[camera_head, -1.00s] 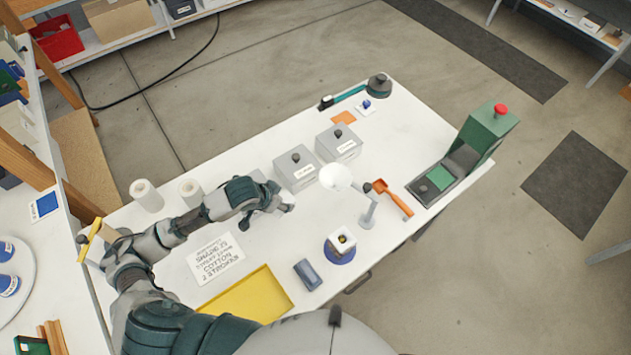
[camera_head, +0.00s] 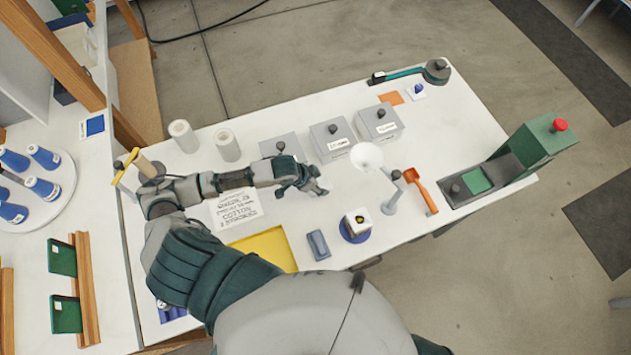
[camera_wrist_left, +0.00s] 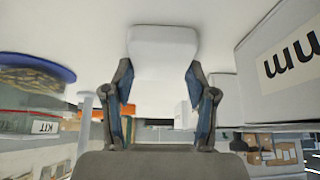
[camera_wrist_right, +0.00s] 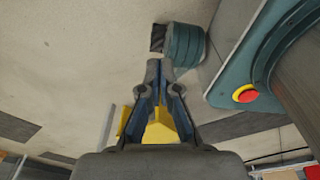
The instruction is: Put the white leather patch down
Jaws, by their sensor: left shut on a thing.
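The white leather patch (camera_wrist_left: 163,52) shows in the left wrist view as a pale piece between my left fingers. My left gripper (camera_wrist_left: 162,85) is shut on it. In the head view my left gripper (camera_head: 320,188) is over the white table, in front of the grey lidded boxes and left of the white lamp. The patch cannot be made out there against the white top, and I cannot tell whether it touches the table. My right gripper (camera_wrist_right: 159,70) shows in the right wrist view with its fingertips together and nothing seen between them.
The white table (camera_head: 290,205) holds grey boxes (camera_head: 332,140), a lamp (camera_head: 367,157), an orange-handled tool (camera_head: 420,190) and a green press (camera_head: 540,150). A yellow tray (camera_head: 266,250), a blue block (camera_head: 318,245) and a printed sheet (camera_head: 237,208) lie nearer me.

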